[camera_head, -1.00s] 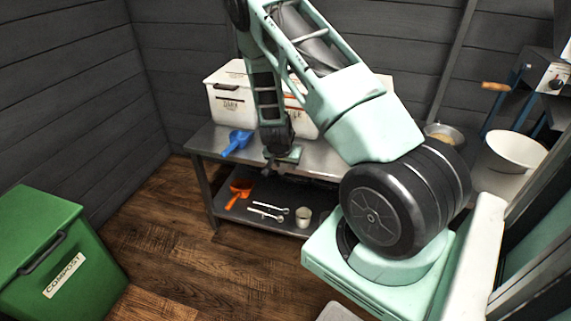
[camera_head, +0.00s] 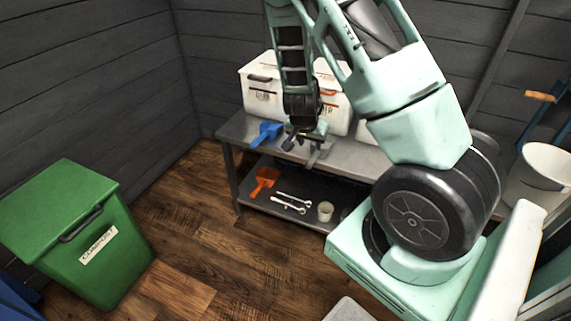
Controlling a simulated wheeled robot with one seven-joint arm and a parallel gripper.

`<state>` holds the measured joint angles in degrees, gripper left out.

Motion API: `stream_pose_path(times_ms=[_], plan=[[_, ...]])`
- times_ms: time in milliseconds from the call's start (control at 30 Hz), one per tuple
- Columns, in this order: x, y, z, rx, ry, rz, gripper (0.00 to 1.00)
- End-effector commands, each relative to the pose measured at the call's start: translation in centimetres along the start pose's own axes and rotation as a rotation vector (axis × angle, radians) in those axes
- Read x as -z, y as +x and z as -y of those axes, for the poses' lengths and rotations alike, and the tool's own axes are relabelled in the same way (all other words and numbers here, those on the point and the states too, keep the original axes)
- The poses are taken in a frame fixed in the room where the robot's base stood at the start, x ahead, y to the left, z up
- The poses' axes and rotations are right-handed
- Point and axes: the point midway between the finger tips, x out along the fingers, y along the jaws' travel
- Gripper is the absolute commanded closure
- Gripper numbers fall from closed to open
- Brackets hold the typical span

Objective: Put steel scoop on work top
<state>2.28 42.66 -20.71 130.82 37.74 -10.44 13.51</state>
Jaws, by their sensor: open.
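A grey metal piece that looks like the steel scoop (camera_head: 314,154) lies at the front edge of the work top (camera_head: 352,157), just below my gripper. It is small and partly hidden, so its shape is hard to make out. My gripper (camera_head: 303,140) is open, pointing down over the front part of the work top. I cannot tell whether a finger still touches the grey piece. My arm hides part of the work top behind it.
A blue scoop (camera_head: 266,133) lies at the work top's left end, before white bins (camera_head: 262,88). The lower shelf holds an orange scoop (camera_head: 264,181), spanners (camera_head: 290,203) and a cup (camera_head: 325,211). A green compost bin (camera_head: 75,225) stands left; the floor between is clear.

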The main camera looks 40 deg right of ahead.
Motion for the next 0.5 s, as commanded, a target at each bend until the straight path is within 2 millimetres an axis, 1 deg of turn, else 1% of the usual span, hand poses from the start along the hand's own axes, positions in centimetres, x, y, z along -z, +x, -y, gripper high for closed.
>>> stream_pose_path(times_ms=[67, 133, 167, 233, 267, 300, 367, 400, 433, 467, 500], plan=[[-0.3, -0.4, 0.4, 0.010, -0.010, 0.009, 0.59], [-1.5, -1.4, 1.7, 0.040, -0.045, 0.037, 0.59], [-2.4, -2.2, 2.6, 0.062, -0.072, 0.058, 0.59], [-5.3, -5.0, 5.0, 0.127, -0.164, 0.123, 0.59], [-6.8, -6.5, 6.1, 0.162, -0.217, 0.156, 0.59], [-9.2, -9.0, 7.5, 0.211, -0.300, 0.203, 0.59], [-13.1, -13.1, 9.0, 0.286, -0.448, 0.272, 0.59], [-15.8, -16.0, 9.4, 0.332, -0.558, 0.314, 0.59], [-17.7, -18.2, 9.5, 0.365, -0.645, 0.342, 0.59], [-19.7, -20.4, 9.3, 0.395, -0.737, 0.366, 0.59], [-22.1, -23.4, 8.6, 0.432, -0.868, 0.392, 0.59]])
